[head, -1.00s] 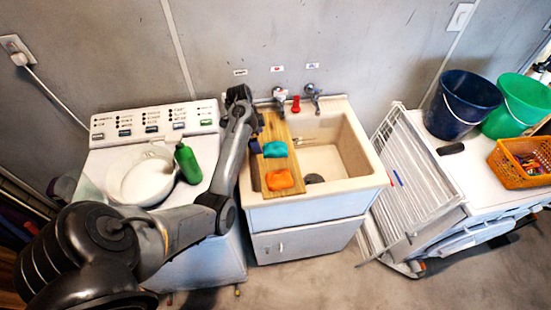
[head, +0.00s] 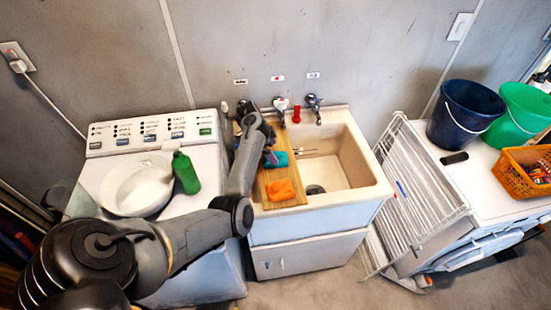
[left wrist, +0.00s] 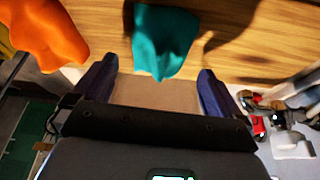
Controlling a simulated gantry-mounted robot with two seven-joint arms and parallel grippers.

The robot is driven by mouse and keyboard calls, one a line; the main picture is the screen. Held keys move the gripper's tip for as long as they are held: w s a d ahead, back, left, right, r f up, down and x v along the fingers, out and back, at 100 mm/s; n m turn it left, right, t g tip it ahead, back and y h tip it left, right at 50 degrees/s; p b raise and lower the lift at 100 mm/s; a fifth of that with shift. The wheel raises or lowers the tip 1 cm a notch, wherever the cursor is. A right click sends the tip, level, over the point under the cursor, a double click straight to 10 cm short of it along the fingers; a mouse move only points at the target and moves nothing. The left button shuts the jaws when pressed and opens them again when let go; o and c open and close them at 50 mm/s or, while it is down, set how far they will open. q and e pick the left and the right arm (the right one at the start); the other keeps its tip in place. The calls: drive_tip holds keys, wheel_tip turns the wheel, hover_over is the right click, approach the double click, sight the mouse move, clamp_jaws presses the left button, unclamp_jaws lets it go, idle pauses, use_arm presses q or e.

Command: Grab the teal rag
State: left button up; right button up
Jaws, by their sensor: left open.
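The teal rag (head: 280,160) lies on the wooden board (head: 268,205) set across the left part of the sink. In the head view my left gripper (head: 268,155) is over the rag's left side and hides part of it. In the left wrist view the teal rag (left wrist: 163,42) is just beyond the two fingers of my left gripper (left wrist: 157,85), roughly centred between them. The fingers are wide apart and hold nothing. I cannot tell whether they touch the rag. My right gripper is not in view.
An orange rag (head: 280,190) lies on the same board, nearer the front. The sink basin (head: 345,155) is open to the right. Taps (head: 314,104) stand behind. A green bottle (head: 186,172) and a white bowl (head: 135,187) stand on the washer at left; a drying rack (head: 420,190) leans at right.

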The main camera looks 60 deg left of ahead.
sight(274, 152)
use_arm(q)
drive_tip(key=shift+x, duration=1.85)
drive_tip(key=shift+d, duration=0.1)
drive_tip(key=shift+c, duration=0.2)
drive_tip(key=c, duration=0.9)
